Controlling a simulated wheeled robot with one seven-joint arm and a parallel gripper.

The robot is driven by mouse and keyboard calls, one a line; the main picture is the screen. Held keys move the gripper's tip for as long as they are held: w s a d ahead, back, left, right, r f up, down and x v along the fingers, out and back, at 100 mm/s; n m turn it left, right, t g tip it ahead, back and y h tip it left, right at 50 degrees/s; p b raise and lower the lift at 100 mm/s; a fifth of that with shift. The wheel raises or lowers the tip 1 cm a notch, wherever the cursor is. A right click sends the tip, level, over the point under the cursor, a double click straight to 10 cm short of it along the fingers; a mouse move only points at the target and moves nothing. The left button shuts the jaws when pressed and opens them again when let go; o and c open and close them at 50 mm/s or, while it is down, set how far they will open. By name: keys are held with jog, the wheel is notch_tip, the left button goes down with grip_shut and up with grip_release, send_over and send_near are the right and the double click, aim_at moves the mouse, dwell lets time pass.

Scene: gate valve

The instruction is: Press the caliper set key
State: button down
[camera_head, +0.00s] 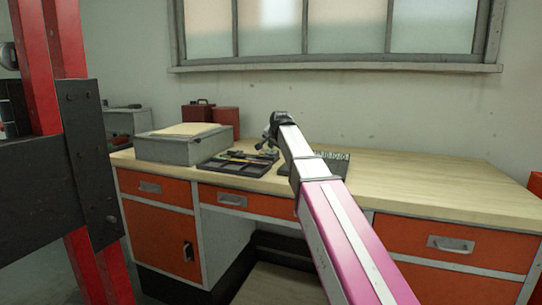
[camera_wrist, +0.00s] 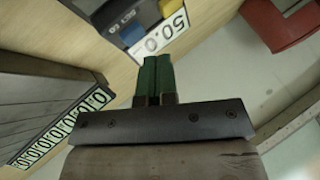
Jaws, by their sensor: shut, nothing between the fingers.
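My gripper (camera_wrist: 152,72) shows in the wrist view as two green fingers pressed together, with nothing between them. A white display reading "50.0" (camera_wrist: 160,36) lies just beyond the fingertips and looks like the caliper's readout. A blue key (camera_wrist: 132,33) sits beside the display, up and left of the fingertips. A dark grey body and a yellow edge lie around it. I cannot tell whether the fingertips touch anything. In the head view my gripper (camera_head: 268,143) is over the bench near the tool tray, and the caliper cannot be made out.
The wooden bench (camera_head: 430,185) has orange drawers. A black tool tray (camera_head: 222,168) and a grey case (camera_head: 178,148) stand left of my gripper. A grey unit with a row of digits (camera_wrist: 62,128) is left of the fingers. The bench's right side is clear.

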aim_at(272, 154)
jog(key=shift+r, duration=2.35)
